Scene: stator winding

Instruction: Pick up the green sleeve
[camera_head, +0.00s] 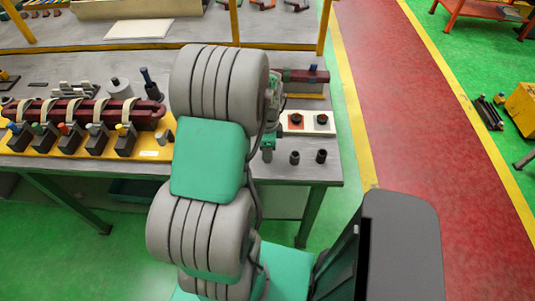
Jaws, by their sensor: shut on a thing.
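My gripper (268,148) is over the right part of the grey workbench, partly hidden behind my own arm. It points down and is shut on a small green piece, which looks like the green sleeve (268,142). The fingers and the lower end of the sleeve are too small to make out well. I cannot tell whether the sleeve still touches the bench. Two short dark cylinders (308,156) stand upright on the bench just to the right of the gripper.
A dark red bar (305,76) lies further back. On the left, a yellow base (150,155) carries several blocks with coloured tops. The bench's front edge (300,184) is close.

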